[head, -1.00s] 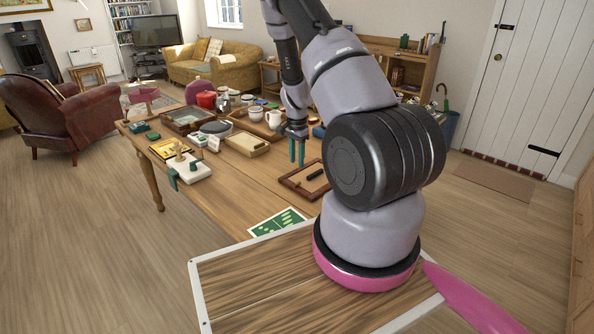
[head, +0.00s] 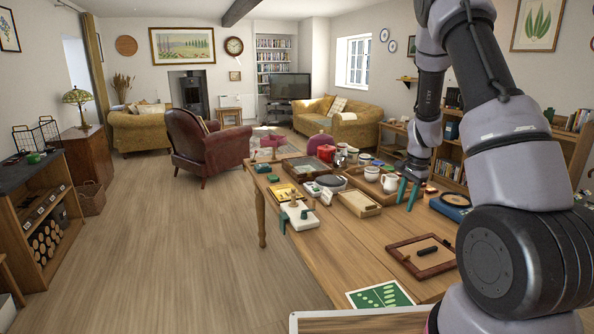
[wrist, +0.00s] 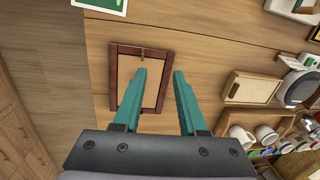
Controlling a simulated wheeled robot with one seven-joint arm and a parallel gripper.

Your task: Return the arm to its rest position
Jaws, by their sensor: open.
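My gripper (head: 408,193) has two teal fingers and hangs over the wooden table (head: 330,240), pointing down. In the wrist view its fingers (wrist: 160,78) are apart with nothing between them. Below them, partly behind the left finger, lies a dark wooden frame (wrist: 114,70) with a light panel. In the head view this frame (head: 399,252) lies to the right and nearer than the fingertips, with a small black item on it. My arm is bent, rising at the right of the head view and reaching down to the gripper.
A green-and-white card (head: 380,296) lies at the table's near edge. Open floor (head: 165,240) lies left of the table.

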